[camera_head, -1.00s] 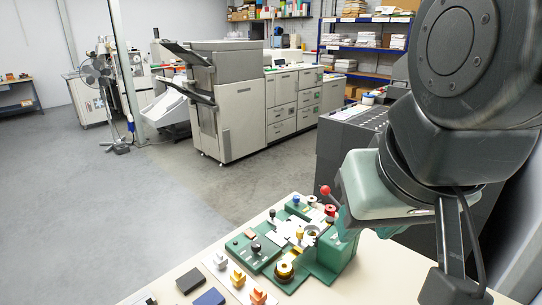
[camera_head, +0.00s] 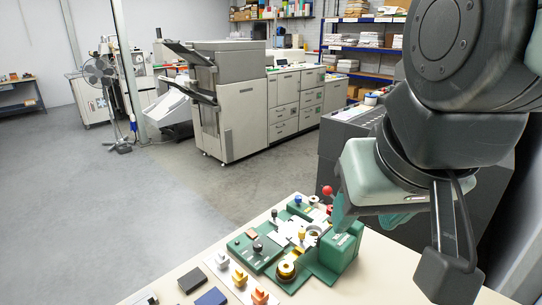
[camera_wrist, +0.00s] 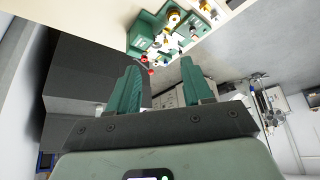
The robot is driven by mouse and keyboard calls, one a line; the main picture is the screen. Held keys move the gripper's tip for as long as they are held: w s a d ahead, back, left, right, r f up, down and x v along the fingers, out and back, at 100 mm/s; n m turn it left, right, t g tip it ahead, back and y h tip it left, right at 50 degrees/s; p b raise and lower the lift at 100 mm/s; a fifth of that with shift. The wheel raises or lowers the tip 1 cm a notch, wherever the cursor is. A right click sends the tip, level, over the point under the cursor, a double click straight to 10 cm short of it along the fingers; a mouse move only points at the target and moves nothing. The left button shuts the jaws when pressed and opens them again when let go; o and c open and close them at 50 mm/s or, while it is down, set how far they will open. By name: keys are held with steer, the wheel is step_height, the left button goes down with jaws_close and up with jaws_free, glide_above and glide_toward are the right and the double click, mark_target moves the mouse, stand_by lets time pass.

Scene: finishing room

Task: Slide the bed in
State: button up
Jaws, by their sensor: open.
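A small green bench machine (camera_head: 340,252) stands on the pale table. It has a flat green bed (camera_head: 240,243) reaching out to the left, with a black knob (camera_head: 257,246) on it and white pieces towards the machine's middle. A lever with a red ball (camera_head: 327,190) rises at the machine's back. My gripper (camera_head: 366,216) is above and behind the machine's right side, apart from the bed. In the wrist view my gripper (camera_wrist: 160,66) is open and empty, with the machine (camera_wrist: 150,35) upside down beyond the fingertips. The exact join of bed and machine is too small to tell.
Yellow, orange and white pieces (camera_head: 239,279) sit on a strip at the table's front, beside dark and blue pads (camera_head: 210,298). A brass roll (camera_head: 287,271) is at the machine's front. A dark cabinet (camera_head: 345,150) stands behind the table. Open floor lies to the left.

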steer(key=w+a+r, duration=0.1)
steer(key=w+r, duration=0.1)
steer(key=w, duration=1.3)
steer(key=g, duration=0.1)
glide_above(274, 211)
steer(key=s, duration=0.5)
step_height(274, 211, down, 32)
steer(key=x, duration=1.1)
steer(key=shift+w, duration=0.2)
jaws_close()
